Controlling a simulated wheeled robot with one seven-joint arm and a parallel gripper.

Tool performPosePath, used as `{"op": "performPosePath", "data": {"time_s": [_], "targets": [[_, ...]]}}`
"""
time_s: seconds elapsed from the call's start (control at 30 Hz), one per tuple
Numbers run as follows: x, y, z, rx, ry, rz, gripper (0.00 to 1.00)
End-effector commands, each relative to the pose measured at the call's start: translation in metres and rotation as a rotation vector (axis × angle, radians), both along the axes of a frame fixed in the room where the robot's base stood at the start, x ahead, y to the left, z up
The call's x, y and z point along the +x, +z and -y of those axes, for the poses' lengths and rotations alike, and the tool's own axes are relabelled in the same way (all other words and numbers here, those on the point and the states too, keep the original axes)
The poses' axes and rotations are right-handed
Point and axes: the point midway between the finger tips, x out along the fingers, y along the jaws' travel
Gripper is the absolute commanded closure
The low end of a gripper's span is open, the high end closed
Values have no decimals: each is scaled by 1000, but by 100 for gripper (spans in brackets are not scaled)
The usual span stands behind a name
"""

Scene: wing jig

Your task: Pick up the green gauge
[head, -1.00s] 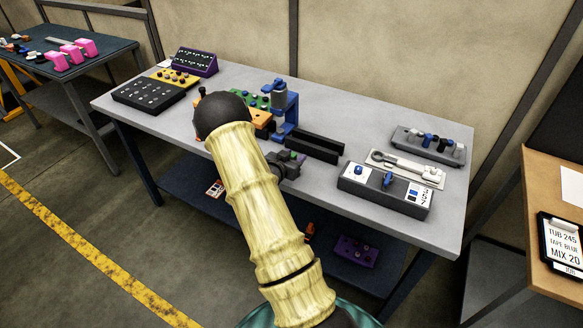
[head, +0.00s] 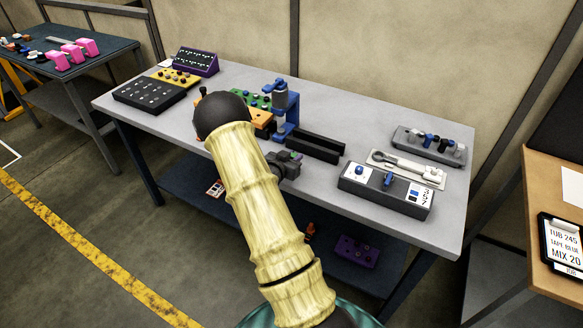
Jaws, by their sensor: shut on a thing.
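My gripper (head: 285,165) is a dark block low over the front edge of the grey workbench, just right of my pale yellow arm. It is shut on a small green piece (head: 297,156), which looks to be the green gauge. Only a bit of the green shows, and the fingers are small and partly hidden. I cannot tell whether the piece touches the bench top.
A blue press (head: 291,105) stands behind my gripper, with a long black channel (head: 315,147) to its right. A grey control box (head: 385,190) sits at the front right. The grey bench (head: 345,120) is clear behind the channel.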

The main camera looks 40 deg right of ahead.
Motion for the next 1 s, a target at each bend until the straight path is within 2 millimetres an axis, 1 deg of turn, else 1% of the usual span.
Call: {"op": "performPosePath", "data": {"time_s": [0.77,0.87,1.0], "targets": [[0,2,1,-2,-1,3,100],[0,4,1,-3,-1,4,100],[1,16,1,-3,-1,5,100]]}}
